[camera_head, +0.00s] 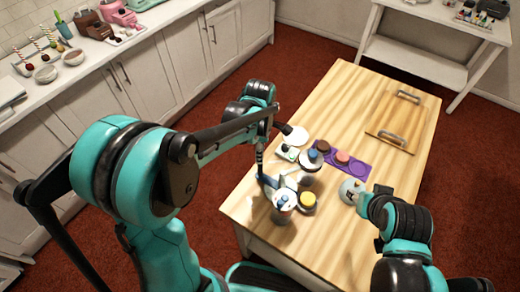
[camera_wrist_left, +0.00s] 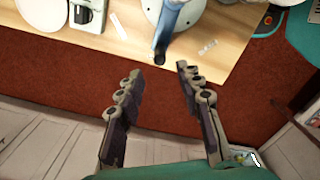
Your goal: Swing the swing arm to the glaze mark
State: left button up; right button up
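In the left wrist view a blue-grey bar with a dark end, which looks like the swing arm (camera_wrist_left: 172,28), reaches from a round white base (camera_wrist_left: 152,8) to the table's edge. In the head view a blue piece (camera_head: 268,181) shows at the table's left edge, below my left gripper (camera_head: 262,160). In the wrist view my left gripper (camera_wrist_left: 158,70) is open and empty. Its fingertips are spread just short of the bar's dark end. A small pale label (camera_wrist_left: 208,47) lies right of the bar; I cannot read whether it is the glaze mark. My right gripper (camera_head: 364,203) is partly hidden by its arm.
On the wooden table (camera_head: 330,235) stand a canister with a blue top (camera_head: 283,202), a yellow-topped item (camera_head: 307,200), a purple tray (camera_head: 352,168) with round cakes, and a white pot (camera_head: 351,190). A board with handles (camera_head: 402,118) lies at the far right. The near right tabletop is clear.

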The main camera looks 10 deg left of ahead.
pick_arm(q)
notch_tip(320, 180, down, 9)
jog(key=b, duration=0.6)
jog(key=shift+r, duration=0.5)
grip_shut()
jog(key=shift+s+a+p, duration=0.15)
jog(key=shift+s+p, duration=0.05)
jog(key=shift+s, duration=0.5)
jog(key=shift+s+a+p, duration=0.15)
jog(key=shift+s, duration=0.55)
